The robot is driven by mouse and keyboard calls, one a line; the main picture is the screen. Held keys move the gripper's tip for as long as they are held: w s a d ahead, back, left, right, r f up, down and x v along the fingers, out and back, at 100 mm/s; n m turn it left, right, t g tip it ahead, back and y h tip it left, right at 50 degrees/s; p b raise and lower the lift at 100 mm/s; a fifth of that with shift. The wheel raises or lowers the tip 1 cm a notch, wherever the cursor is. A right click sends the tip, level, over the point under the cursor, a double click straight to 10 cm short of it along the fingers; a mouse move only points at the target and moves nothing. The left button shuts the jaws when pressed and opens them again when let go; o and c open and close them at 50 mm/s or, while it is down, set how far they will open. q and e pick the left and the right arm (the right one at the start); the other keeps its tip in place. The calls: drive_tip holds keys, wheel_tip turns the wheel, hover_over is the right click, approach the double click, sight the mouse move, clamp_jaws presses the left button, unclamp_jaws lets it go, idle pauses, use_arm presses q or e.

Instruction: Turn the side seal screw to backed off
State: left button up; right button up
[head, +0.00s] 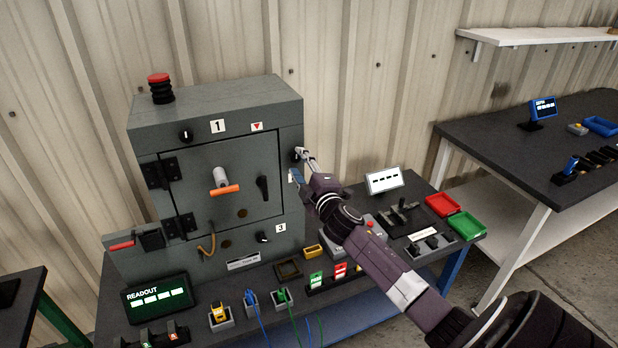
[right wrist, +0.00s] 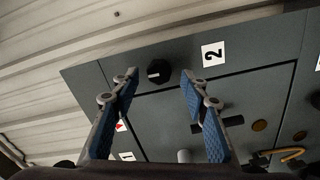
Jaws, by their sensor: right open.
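The side seal screw is likely the round black knob (right wrist: 160,71) beside the label 2 (right wrist: 213,54); it shows between my fingertips in the right wrist view. The grey enclosure (head: 205,112) stands on the bench, its door closed. In the head view, my right gripper (head: 298,164) is at the enclosure's right edge. It is open, with one finger on either side of the knob in the right wrist view (right wrist: 159,77). I cannot tell whether the fingers touch the knob. My left gripper is not in view.
The door has an orange-tipped handle (head: 225,190) and a black latch (head: 262,188). A red button (head: 158,80) tops the enclosure. A readout (head: 158,297), a white display (head: 384,180), and red (head: 442,204) and green (head: 467,226) trays stand on the bench.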

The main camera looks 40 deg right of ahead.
drive_tip(key=v, duration=0.9)
drive_tip(key=shift+s, duration=0.2)
drive_tip(key=s+a+f+m+g+y, duration=0.1)
drive_tip(key=s+a+f+m+g, duration=0.2)
drive_tip(key=f, duration=1.1)
drive_tip(key=s+a+f+g, duration=0.15)
drive_tip(key=s+f, duration=0.45)
drive_tip(key=f, duration=0.7)
drive_tip(key=s+a+f+m+g+y, duration=0.15)
drive_tip(key=s+f+g, duration=0.25)
drive_tip(key=f, duration=1)
drive_tip(key=s+a+f+m+g, duration=0.1)
drive_tip(key=s+a+f, duration=0.2)
drive_tip(key=s+f, duration=0.3)
drive_tip(key=s+a+f+m+g+y+b, duration=0.1)
drive_tip(key=s+a+f+g, duration=0.1)
drive_tip(key=s+f, duration=0.35)
drive_tip(key=s+a+f+m+g, duration=0.1)
drive_tip(key=s+a+f, duration=0.2)
drive_tip(key=s+f, duration=0.3)
drive_tip(key=s+a+f+g, duration=0.2)
drive_tip(key=s+a+f, duration=0.1)
drive_tip(key=s, duration=0.7)
drive_tip(key=s+a+f+m+g+y, duration=0.1)
drive_tip(key=s+a, duration=0.4)
drive_tip(key=s, duration=0.5)
wheel_tip(320, 180, down, 2)
drive_tip(key=shift+a+f+g, duration=0.1)
drive_tip(key=shift+a+g, duration=0.1)
drive_tip(key=shift+g, duration=0.25)
